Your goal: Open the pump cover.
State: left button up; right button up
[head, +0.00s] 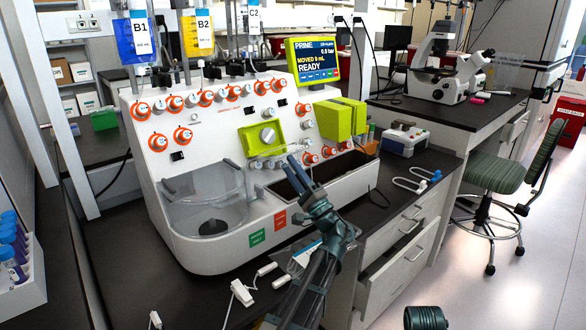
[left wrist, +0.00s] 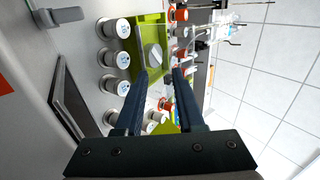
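A lime-green square panel (head: 247,140) with a round grey knob (head: 268,135) is on the sloped front of the white cell processor. Right of it a lime-green block-shaped housing (head: 335,121) sticks out from the front. I cannot tell for sure which of the two is the pump cover. My left gripper (head: 299,158) is in front of the machine, below and right of the panel, apart from it. In the left wrist view its two fingers (left wrist: 159,74) are spread with nothing between them, and the green panel (left wrist: 149,24) and knob (left wrist: 153,57) lie beyond the fingertips. My right gripper is not in view.
Orange-ringed knobs (head: 182,137) surround the panel. A clear round chamber (head: 205,203) and a dark open recess (head: 340,178) lie below it. Bags (head: 142,40) hang above. A screen (head: 313,62) stands at the top right. A blue-white box (head: 405,140) is on the bench at right.

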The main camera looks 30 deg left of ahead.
pick_arm(q)
jog(key=shift+o, duration=0.2)
jog(key=shift+a, duration=0.1)
jog(key=b+v, duration=0.7)
jog(key=v, duration=0.7)
jog(key=shift+b, duration=0.4)
